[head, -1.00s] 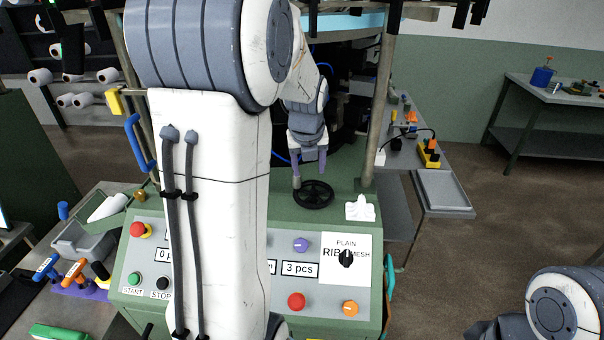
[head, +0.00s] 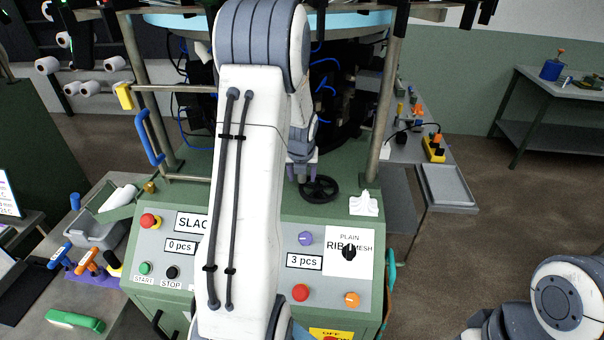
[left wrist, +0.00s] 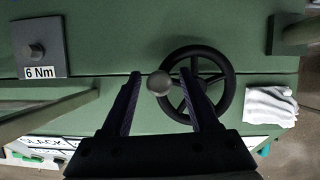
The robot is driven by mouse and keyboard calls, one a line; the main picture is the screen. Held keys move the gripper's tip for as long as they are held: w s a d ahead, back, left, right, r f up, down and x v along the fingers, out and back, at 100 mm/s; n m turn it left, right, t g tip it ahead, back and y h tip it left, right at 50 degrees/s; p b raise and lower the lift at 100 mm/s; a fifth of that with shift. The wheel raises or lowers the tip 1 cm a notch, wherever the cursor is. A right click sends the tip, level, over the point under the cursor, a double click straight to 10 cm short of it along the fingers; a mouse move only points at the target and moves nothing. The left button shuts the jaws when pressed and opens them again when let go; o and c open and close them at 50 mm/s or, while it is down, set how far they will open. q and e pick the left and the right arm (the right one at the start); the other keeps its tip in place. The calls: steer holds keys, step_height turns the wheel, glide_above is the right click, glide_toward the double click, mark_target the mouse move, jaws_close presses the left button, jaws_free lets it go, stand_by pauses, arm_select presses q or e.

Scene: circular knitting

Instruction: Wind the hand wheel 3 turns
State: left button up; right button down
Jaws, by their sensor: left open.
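The black spoked hand wheel (head: 319,189) lies flat on the green machine top, right of centre in the head view. It also shows in the left wrist view (left wrist: 209,84), with a grey ball-ended handle (left wrist: 158,83) at its left rim. My left gripper (head: 302,174) is at the wheel's left side. In the left wrist view its open fingers (left wrist: 160,100) stand on either side of the handle, with the right finger over the wheel. I cannot tell whether a finger touches the handle. My right gripper is not seen; only part of my right arm shows at lower right.
A white crumpled cloth (head: 364,204) lies right of the wheel. A metal post (head: 380,120) rises behind it. The control panel (head: 270,262) with buttons and knobs is in front. A "6 Nm" plate (left wrist: 40,71) lies left of the wheel in the wrist view.

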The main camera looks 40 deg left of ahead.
arm_select(q)
steer(key=shift+c, duration=0.3)
jaws_close()
